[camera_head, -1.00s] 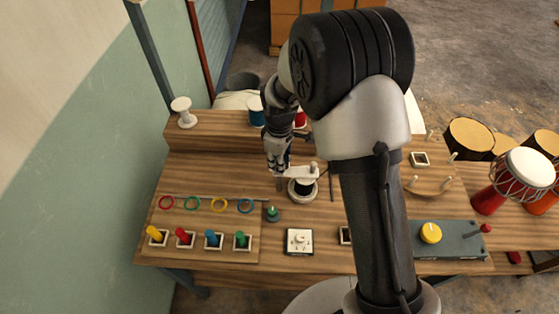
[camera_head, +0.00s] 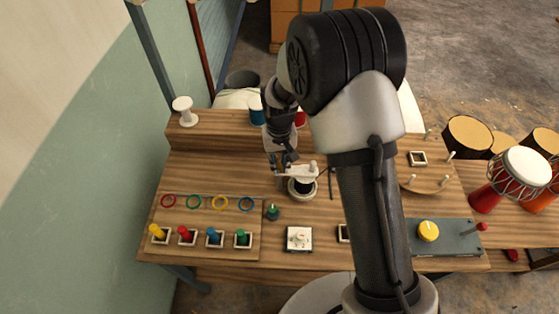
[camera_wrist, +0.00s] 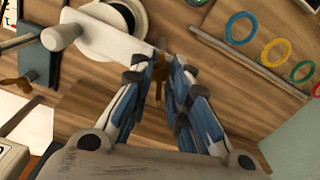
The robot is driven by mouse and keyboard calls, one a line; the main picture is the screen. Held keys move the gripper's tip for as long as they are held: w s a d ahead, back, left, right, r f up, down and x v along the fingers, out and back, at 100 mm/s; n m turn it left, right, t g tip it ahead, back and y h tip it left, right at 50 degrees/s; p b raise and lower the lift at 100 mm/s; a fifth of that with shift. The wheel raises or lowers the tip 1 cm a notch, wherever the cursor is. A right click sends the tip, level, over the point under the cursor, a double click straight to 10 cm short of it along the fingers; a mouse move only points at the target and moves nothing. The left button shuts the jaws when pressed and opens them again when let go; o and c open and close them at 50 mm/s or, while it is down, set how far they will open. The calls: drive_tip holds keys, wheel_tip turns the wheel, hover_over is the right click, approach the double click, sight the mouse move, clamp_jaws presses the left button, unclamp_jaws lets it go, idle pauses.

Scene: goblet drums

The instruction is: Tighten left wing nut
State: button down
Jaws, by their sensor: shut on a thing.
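A brass wing nut (camera_wrist: 160,68) is at the end of a pale bar (camera_wrist: 108,42) in the wrist view. My gripper (camera_wrist: 163,72) is shut on this wing nut, one finger on each side of it. In the head view my gripper (camera_head: 283,166) is at the left end of the pale bar (camera_head: 296,172), above the wooden bench. The wing nut is hidden by the fingers there. The bar has an upright white knob at its other end and lies over a round white-rimmed base (camera_head: 302,194). A second brass-coloured piece (camera_wrist: 14,86) shows at the left of the wrist view.
Coloured rings and pegs (camera_head: 213,238) are at left. A raised shelf (camera_head: 215,138) with spools is behind. Drums (camera_head: 527,166) stand at right.

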drive_tip(key=m, duration=0.5)
drive_tip(key=shift+m, duration=0.4)
drive_tip(key=m, duration=0.5)
drive_tip(key=shift+p, duration=0.4)
drive_tip(key=m, duration=0.5)
drive_tip(key=shift+m, duration=0.4)
drive_tip(key=m, duration=0.4)
drive_tip(key=shift+m, duration=0.3)
drive_tip(key=c, duration=1.5)
unclamp_jaws()
drive_tip(key=shift+r, duration=0.1)
